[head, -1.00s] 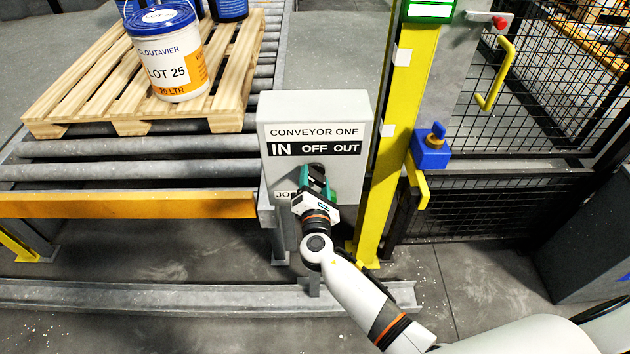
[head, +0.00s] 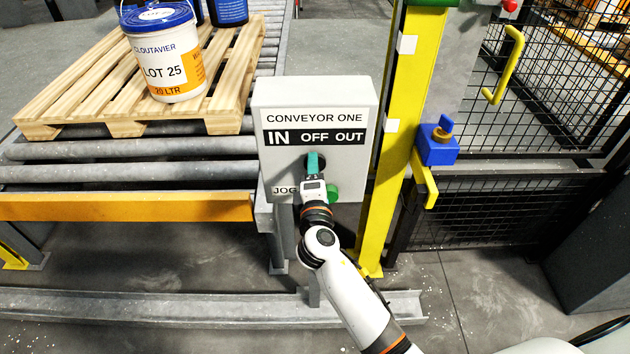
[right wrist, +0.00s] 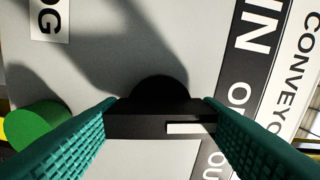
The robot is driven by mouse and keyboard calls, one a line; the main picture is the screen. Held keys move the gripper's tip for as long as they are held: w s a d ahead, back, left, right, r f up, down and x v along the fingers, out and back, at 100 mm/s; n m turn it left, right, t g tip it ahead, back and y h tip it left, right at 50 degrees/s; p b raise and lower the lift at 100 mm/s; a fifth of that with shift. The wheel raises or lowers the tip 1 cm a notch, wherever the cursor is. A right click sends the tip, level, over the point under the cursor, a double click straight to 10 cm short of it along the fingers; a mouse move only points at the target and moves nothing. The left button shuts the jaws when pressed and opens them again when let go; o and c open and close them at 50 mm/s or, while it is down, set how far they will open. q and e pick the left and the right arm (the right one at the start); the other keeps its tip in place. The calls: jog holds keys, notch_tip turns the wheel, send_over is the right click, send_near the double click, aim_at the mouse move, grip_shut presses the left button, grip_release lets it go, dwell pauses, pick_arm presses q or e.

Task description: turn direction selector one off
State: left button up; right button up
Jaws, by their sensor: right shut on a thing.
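The grey box labelled CONVEYOR ONE (head: 350,93) carries a label strip (head: 333,137) reading IN, OFF, OUT, with IN in larger letters. Below it is the black direction selector (right wrist: 155,122), mostly hidden by my gripper in the head view. My right gripper (head: 314,163) is shut on the selector. In the right wrist view its green fingers (right wrist: 160,108) press on either end of the black bar, whose white mark lies on the side towards the label strip. My left gripper is out of view.
A green button (head: 332,193) is close beside my right gripper, near the partly covered JOG label (head: 283,190). A yellow post (head: 392,150) and a blue switch box (head: 437,150) stand to the right. A roller conveyor (head: 130,172) with a loaded pallet (head: 60,90) is at left.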

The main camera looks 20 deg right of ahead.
jog(key=shift+f+m+b, duration=0.1)
jog(key=shift+m+b, duration=0.45)
jog(key=shift+m, duration=0.15)
jog(key=o, duration=1)
jog(key=b+v, duration=0.2)
jog(key=v, duration=1)
jog(key=shift+b, duration=0.4)
